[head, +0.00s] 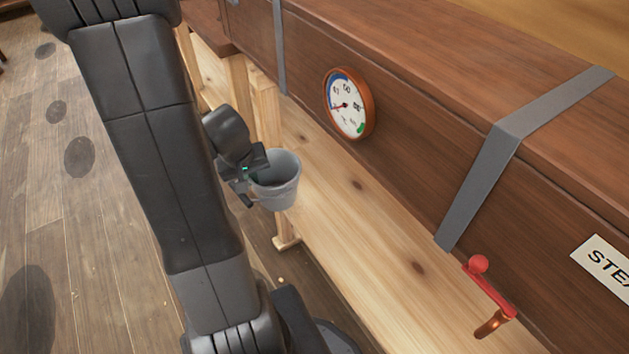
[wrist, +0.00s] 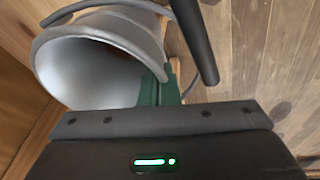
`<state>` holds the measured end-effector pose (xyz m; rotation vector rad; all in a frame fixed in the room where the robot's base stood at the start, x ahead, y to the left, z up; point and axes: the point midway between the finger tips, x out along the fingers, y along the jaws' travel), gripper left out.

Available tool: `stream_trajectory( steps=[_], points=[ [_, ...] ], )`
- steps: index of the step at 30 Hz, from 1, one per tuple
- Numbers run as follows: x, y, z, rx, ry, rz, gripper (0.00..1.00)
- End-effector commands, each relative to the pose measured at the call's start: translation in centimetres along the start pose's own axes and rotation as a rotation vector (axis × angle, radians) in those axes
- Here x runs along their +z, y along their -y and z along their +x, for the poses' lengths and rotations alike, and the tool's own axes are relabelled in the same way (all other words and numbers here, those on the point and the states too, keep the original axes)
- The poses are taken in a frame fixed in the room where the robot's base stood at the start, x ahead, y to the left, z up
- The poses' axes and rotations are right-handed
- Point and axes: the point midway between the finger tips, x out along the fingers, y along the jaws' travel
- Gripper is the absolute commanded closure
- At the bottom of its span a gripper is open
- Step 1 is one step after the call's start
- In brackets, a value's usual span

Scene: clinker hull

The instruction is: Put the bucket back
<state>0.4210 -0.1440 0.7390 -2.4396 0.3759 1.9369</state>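The bucket (head: 279,190) is a small grey metal pail, held upright beside the pale wooden trestle in the head view. My gripper (head: 253,174) is at the bucket's left side. In the wrist view the bucket's open mouth (wrist: 95,65) fills the upper left and looks empty. The green finger pads of my gripper (wrist: 158,88) are close together at the bucket's rim and appear shut on its wall.
A long brown wooden box (head: 420,150) with metal straps carries a round gauge (head: 349,104) and a red crank handle (head: 489,288). A pale plank ledge (head: 365,230) runs below it. The plank floor (head: 90,200) at left is open, with dark round spots.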

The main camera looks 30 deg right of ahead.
Motion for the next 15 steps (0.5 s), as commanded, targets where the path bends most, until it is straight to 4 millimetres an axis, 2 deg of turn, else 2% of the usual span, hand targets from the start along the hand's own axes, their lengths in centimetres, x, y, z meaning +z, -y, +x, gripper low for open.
stream_trajectory(
  steps=[1, 6, 11, 15],
  points=[
    [1.7, -1.7, -0.6, 0.005, 0.005, 0.024, 1.00],
    [6.8, -4.9, -1.7, 0.010, 0.014, 0.075, 1.00],
    [10.2, -6.4, -2.5, 0.011, 0.020, 0.107, 1.00],
    [11.6, -6.8, -2.8, 0.011, 0.021, 0.120, 1.00]
  ],
)
